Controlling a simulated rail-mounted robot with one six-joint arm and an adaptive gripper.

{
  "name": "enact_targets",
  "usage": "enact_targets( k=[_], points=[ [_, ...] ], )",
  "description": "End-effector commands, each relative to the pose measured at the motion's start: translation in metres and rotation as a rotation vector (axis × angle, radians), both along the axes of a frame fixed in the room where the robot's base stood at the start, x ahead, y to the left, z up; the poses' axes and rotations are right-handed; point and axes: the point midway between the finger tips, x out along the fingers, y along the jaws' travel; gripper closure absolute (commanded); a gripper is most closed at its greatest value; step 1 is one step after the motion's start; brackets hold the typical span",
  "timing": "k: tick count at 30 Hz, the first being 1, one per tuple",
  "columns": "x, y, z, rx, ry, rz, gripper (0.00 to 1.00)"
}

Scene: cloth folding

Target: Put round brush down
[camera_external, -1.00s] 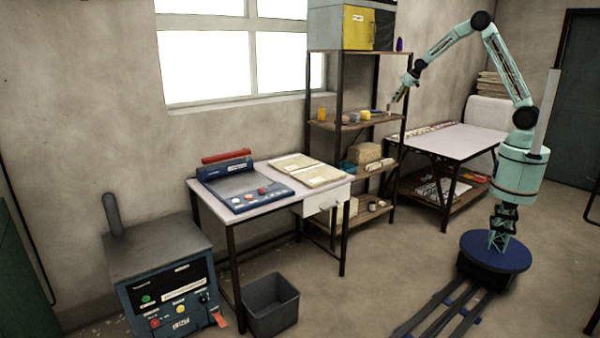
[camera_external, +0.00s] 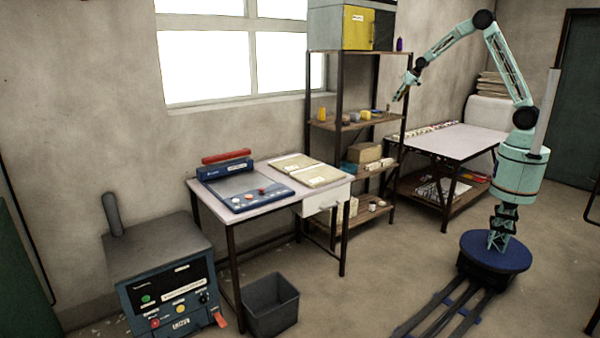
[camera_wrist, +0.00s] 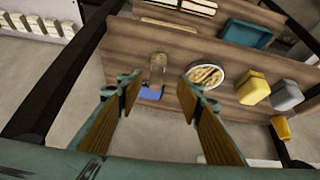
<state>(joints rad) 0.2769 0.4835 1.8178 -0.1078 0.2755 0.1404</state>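My gripper (camera_wrist: 161,92) is open, with its two wood-coloured fingers apart and nothing between them in its grasp. In the external view my gripper (camera_external: 401,94) is in front of the upper open shelf, near its right end. A small brownish upright piece (camera_wrist: 157,68) with a blue part (camera_wrist: 151,94) at its near end is on the wooden shelf board (camera_wrist: 175,50), seen between the fingertips and apart from them. It may be the round brush, but I cannot tell for certain.
A round dish of sticks (camera_wrist: 207,75), a yellow container (camera_wrist: 253,88), a grey container (camera_wrist: 286,95) and an orange item (camera_wrist: 282,127) stand to the right on the board. A dark rack post (camera_wrist: 75,75) rises at left. A work table (camera_external: 455,139) stands to the right of the rack.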

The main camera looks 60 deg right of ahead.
Motion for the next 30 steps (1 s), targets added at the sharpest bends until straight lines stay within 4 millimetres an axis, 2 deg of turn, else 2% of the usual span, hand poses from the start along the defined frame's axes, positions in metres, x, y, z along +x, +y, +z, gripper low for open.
enact_targets(
  k=[11, 30],
  points=[
    [-0.053, 0.04, 0.051, 0.002, 0.022, 0.031, 0.66],
    [-0.177, 0.114, 0.125, 0.009, 0.07, 0.093, 0.66]
  ],
)
